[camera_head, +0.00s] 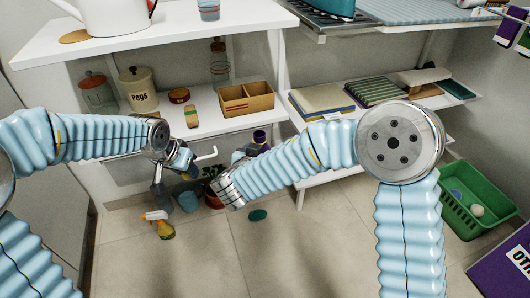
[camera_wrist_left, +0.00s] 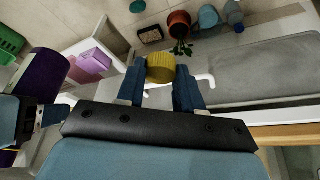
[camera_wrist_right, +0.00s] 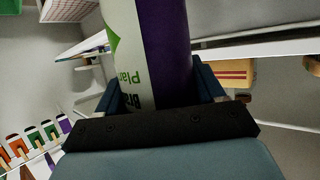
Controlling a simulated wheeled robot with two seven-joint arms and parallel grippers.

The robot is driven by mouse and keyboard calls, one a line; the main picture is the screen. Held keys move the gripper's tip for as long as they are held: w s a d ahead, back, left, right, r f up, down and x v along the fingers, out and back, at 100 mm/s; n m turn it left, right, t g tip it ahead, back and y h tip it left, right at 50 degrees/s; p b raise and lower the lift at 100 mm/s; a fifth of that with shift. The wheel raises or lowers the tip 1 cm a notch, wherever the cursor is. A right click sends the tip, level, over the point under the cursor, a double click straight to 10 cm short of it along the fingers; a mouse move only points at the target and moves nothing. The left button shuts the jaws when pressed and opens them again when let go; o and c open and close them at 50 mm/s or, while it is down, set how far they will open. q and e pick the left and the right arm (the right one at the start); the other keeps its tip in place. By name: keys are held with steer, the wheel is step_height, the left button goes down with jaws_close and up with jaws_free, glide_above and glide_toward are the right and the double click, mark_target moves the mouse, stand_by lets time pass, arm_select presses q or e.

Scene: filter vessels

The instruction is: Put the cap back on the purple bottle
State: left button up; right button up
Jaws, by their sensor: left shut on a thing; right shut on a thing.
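The purple bottle (camera_wrist_right: 165,50) has a white and green label and stands between the fingers of my right gripper (camera_wrist_right: 158,85), which is shut on it. In the head view the bottle (camera_head: 260,138) shows just beyond the right hand (camera_head: 242,158). In the left wrist view the bottle (camera_wrist_left: 45,75) is at the left, apart from my left gripper. The yellow cap (camera_wrist_left: 161,68) is between the fingertips of my left gripper (camera_wrist_left: 160,82), which is shut on it. In the head view the left gripper (camera_head: 183,158) is left of the bottle; the cap is not clear there.
A white shelf (camera_head: 185,135) with a Pegs tin (camera_head: 138,92) and a wooden box (camera_head: 246,99) is behind the hands. A white tap-like handle (camera_head: 207,153) is close to the left gripper. A spray bottle (camera_head: 160,224) and pots are on the floor. A green basket (camera_head: 470,205) is at right.

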arm_select(q)
steer(key=w+d+r, duration=0.4)
steer(key=d+r, duration=0.6)
step_height(320, 180, up, 9)
glide_above(260, 133)
steer(key=shift+s+a, duration=0.15)
steer(key=shift+s, duration=0.3)
steer(key=shift+f, duration=0.1)
steer(key=shift+f, duration=2)
steer(key=shift+f, duration=0.9)
steer(key=shift+f, duration=0.55)
